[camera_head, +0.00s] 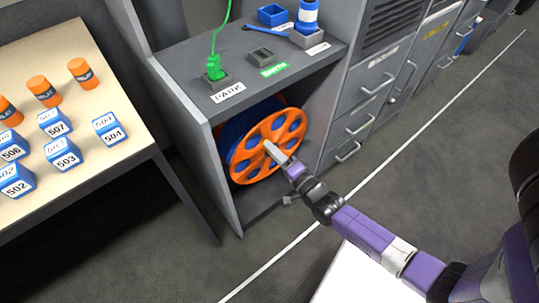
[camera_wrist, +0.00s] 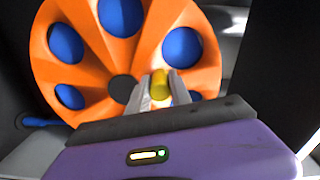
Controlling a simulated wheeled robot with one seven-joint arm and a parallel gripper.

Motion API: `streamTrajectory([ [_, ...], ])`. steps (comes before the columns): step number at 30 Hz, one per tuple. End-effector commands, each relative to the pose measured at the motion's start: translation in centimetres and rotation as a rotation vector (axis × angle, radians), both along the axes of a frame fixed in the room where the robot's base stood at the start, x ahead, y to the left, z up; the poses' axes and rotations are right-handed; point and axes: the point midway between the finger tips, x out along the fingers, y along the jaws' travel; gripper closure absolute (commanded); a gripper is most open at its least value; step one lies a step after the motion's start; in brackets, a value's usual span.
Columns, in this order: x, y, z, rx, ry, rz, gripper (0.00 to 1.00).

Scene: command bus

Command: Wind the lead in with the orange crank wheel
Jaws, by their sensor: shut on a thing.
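The orange crank wheel (camera_head: 284,160) stands upright on a reel in the open bay under the cabinet top. It fills the upper part of the wrist view (camera_wrist: 66,95). My gripper (camera_head: 270,149) reaches the wheel's face from the front. In the wrist view my gripper (camera_wrist: 161,88) is shut on a yellow crank knob (camera_wrist: 160,84), which sits off the wheel's dark hub. The green lead (camera_head: 215,65) rises from a socket labelled PARK on the cabinet top.
An empty socket (camera_head: 262,54) with a green label sits beside the PARK socket. A table (camera_head: 110,163) with orange cylinders and numbered blue blocks is at left. Drawers with handles line the right. The floor is clear.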

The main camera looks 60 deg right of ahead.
Motion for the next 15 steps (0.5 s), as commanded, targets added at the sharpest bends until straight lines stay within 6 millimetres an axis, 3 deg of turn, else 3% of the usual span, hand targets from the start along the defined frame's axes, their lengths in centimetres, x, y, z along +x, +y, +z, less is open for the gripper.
streamTrajectory([
  [15,-0.6,-1.9,0.4,0.276,-0.077,-0.001,1.00],
])
